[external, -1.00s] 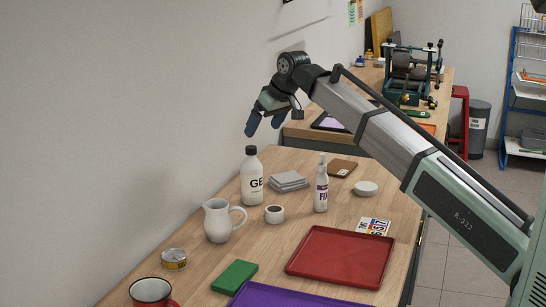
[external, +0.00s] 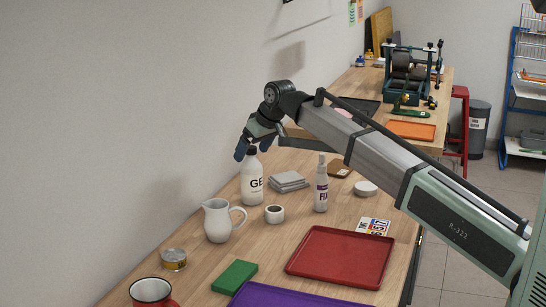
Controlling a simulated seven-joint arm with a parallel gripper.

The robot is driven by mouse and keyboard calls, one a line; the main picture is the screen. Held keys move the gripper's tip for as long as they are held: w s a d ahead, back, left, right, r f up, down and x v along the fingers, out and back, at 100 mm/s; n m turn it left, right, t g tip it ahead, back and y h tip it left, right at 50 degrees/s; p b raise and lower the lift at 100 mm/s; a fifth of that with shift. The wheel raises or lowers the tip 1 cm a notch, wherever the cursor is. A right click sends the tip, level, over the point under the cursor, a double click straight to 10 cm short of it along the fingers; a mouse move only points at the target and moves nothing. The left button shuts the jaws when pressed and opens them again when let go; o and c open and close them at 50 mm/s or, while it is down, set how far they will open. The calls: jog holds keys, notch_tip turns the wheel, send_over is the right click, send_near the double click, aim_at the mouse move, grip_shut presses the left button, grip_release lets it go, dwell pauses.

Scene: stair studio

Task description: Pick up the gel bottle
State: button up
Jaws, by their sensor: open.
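The gel bottle (external: 252,182) is white with a dark cap and the letters "GE" on its front. It stands upright on the wooden table near the wall. My gripper (external: 253,153) is open, with its dark blue fingers pointing down at the bottle's top. The fingers overlap the cap in this view, and the cap is mostly hidden. I cannot tell whether they touch it.
A white pitcher (external: 219,221), a tape roll (external: 274,214), a grey stack (external: 288,181) and a spray bottle (external: 321,186) stand near the gel bottle. A red tray (external: 340,257), green block (external: 235,276) and purple tray (external: 300,297) lie in front.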

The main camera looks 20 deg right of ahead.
aim_at(249, 158)
jog(key=x, duration=0.4)
jog(key=shift+w+d+f, duration=0.15)
grip_shut()
dwell(0.7)
